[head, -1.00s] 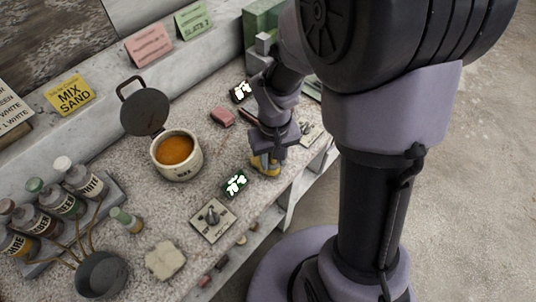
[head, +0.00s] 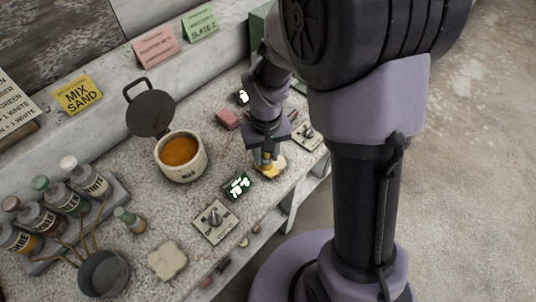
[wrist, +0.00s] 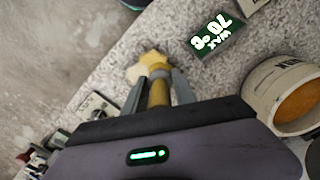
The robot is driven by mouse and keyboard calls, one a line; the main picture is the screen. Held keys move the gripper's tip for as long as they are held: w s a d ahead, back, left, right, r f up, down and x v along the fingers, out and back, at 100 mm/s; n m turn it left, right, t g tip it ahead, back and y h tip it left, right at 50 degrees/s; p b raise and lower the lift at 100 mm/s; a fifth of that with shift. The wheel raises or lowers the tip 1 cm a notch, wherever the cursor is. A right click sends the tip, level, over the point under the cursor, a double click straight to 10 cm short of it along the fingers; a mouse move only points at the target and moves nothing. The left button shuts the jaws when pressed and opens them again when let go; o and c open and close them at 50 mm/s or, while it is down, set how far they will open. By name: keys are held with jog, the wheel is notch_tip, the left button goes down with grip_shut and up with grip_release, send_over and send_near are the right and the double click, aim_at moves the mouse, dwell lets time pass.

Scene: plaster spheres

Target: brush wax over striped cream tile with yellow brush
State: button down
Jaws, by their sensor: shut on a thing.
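My gripper (head: 267,160) is shut on the yellow brush (wrist: 158,92), over the front edge of the bench. The brush handle stands between the fingers in the wrist view. A pale yellow patch (wrist: 150,62) lies at its far end; whether this is all bristles or partly something beneath, I cannot tell. A cream tile (head: 168,261) with uneven edges lies at the front left of the bench; no stripes are clear on it. The cream wax pot (head: 180,170) holds orange liquid, and its dark lid (head: 151,113) stands open behind it. The pot also shows in the wrist view (wrist: 265,90).
A display reading 70 (head: 237,186) and a knob plate (head: 214,221) lie between gripper and tile. A small green-topped bottle (head: 129,220), a dark pan (head: 103,274) and a bottle rack (head: 114,190) are at the left. A pink block (head: 228,119) lies behind.

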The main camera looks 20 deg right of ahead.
aim_at(271, 161)
jog(key=shift+s+d+r+p, duration=0.5)
jog(key=shift+s+r, duration=0.3)
notch_tip(271, 161, up, 3)
jog(key=shift+f+p, duration=0.2)
jog(key=shift+p, duration=0.95)
jog(key=shift+f, duration=0.1)
jog(key=shift+w, duration=0.1)
